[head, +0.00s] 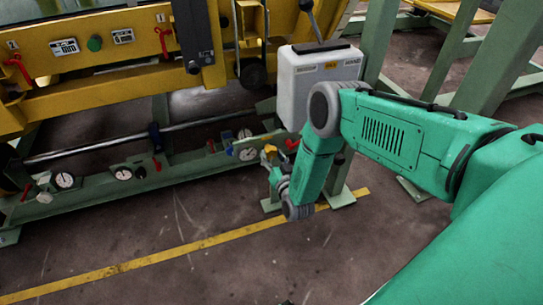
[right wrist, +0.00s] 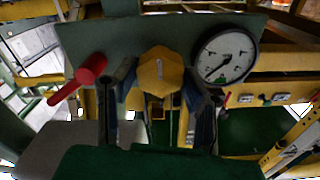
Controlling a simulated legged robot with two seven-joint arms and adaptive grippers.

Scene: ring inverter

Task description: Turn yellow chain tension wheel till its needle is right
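The yellow chain tension wheel (right wrist: 160,72) is faceted, with a pale mark on its face, in the middle of the right wrist view. My right gripper (right wrist: 161,88) has one finger on each side of it, and the fingertips appear to meet its edges. The round white gauge (right wrist: 225,56) is just right of the wheel, its dark needle pointing to the lower left. In the head view my right gripper (head: 277,172) is at the right end of the low green rail, beside a gauge (head: 249,154); the arm partly hides this area. My left gripper is not in view.
A red handle (right wrist: 78,79) sticks out left of the wheel. The green rail (head: 100,184) carries more gauges and red handles toward the left. A light grey box (head: 318,78) stands above my gripper. The floor (head: 190,265) in front is clear.

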